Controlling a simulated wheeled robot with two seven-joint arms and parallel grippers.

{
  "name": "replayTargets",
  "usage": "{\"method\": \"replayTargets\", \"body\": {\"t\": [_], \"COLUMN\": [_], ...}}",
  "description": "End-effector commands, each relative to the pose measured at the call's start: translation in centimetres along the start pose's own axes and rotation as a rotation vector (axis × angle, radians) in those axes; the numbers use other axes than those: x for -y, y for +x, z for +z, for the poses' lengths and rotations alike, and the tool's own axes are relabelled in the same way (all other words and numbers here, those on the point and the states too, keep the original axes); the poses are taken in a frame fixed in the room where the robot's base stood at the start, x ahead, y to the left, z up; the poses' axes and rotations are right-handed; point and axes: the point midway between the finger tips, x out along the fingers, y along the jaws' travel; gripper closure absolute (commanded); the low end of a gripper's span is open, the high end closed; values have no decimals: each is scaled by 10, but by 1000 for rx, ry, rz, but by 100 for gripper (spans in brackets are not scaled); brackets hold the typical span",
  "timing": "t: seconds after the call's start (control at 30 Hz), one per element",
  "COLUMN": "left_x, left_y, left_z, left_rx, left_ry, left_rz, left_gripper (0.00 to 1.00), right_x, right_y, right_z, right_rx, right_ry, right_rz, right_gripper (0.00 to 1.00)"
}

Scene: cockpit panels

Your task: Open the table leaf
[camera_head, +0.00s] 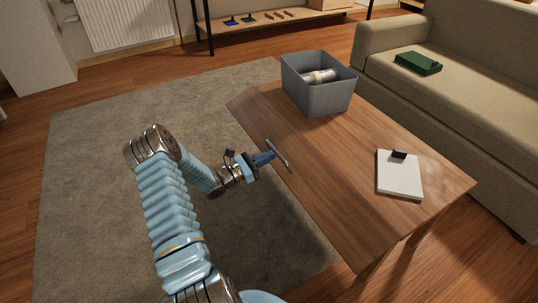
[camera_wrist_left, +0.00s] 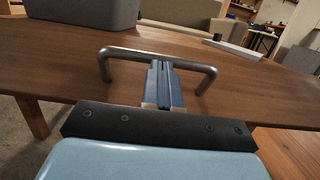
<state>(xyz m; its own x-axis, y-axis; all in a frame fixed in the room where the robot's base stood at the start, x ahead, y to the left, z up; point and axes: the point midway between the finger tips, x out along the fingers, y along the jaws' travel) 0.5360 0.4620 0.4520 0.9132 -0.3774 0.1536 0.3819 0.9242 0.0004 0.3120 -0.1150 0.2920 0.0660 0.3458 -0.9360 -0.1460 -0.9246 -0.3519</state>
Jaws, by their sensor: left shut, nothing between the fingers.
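The wooden table (camera_head: 345,150) stands right of centre in the head view. Its leaf (camera_head: 318,212) is along the near left side and carries a silver bar handle (camera_head: 281,158). The handle also spans the middle of the left wrist view (camera_wrist_left: 195,66). My left gripper (camera_head: 270,154) is at the handle, with its blue fingers (camera_wrist_left: 163,68) shut together and nothing between them. The fingertips are close to the middle of the bar; I cannot tell whether they touch it. The leaf's exact tilt is hard to tell. My right gripper is not in view.
A grey bin (camera_head: 318,95) with a pale roll inside stands at the table's far end. A white clipboard (camera_head: 400,176) lies on the right of the tabletop. A beige sofa (camera_head: 470,110) stands close behind the table. The grey rug (camera_head: 100,180) is open on the left.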

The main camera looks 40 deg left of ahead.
Motion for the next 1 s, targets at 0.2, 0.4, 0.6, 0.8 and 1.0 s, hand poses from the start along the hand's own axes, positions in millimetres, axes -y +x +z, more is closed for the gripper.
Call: {"method": "replayTargets", "body": {"t": [0.2, 0.4, 0.6, 0.8, 1.0], "left_x": [1, 1, 0, 1, 1], "left_y": [9, 14, 16, 17, 16], "left_z": [29, 40, 45, 46, 45], "left_rx": [-29, -28, -28, -28, -28], "left_ry": [-1, 0, 0, 0, 0], "left_rz": [-3, -2, -2, -2, -2], "left_gripper": [100, 100, 100, 100, 100], "right_x": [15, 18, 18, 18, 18], "right_y": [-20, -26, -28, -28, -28], "right_z": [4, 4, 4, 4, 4], "right_rx": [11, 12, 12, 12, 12], "right_ry": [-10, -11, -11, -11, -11], "right_rz": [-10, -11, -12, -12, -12], "right_gripper": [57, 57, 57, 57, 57]}}
